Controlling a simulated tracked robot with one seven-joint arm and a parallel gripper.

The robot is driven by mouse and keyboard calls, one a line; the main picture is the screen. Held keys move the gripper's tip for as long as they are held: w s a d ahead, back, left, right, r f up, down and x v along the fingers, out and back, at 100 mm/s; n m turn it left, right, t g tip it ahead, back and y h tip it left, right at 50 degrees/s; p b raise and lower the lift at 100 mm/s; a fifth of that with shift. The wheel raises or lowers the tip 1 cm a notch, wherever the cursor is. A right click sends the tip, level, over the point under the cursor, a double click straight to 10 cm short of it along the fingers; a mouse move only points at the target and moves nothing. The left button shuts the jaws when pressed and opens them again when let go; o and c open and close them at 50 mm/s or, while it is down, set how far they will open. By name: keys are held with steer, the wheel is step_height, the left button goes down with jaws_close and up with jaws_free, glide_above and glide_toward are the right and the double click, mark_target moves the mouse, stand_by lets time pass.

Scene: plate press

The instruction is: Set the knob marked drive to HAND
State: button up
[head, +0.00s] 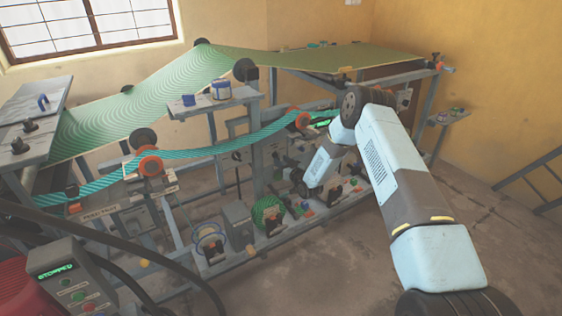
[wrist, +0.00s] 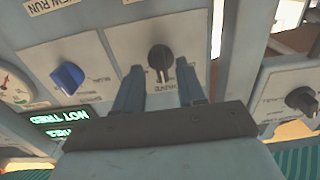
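In the wrist view a round black knob (wrist: 160,57) with a pointer ridge sits on a light grey panel. The label beside it is upside down and too blurred to read, so I cannot confirm that it is the drive knob. Its ridge runs roughly up and down in the picture. My gripper (wrist: 158,68) is open, with one blue-grey finger on each side of this knob. Gaps show between knob and fingers; I see no contact. In the head view my arm hides the knob, and the fingers cannot be made out.
A blue knob (wrist: 68,78) sits left of the fingers, another black knob (wrist: 301,101) right. A gauge (wrist: 14,88) and a green display (wrist: 88,118), upside down, are at left. The head view shows the press frame (head: 262,130), striped web (head: 225,147) and a panel reading STOPPED (head: 55,270).

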steer(key=v, duration=1.2)
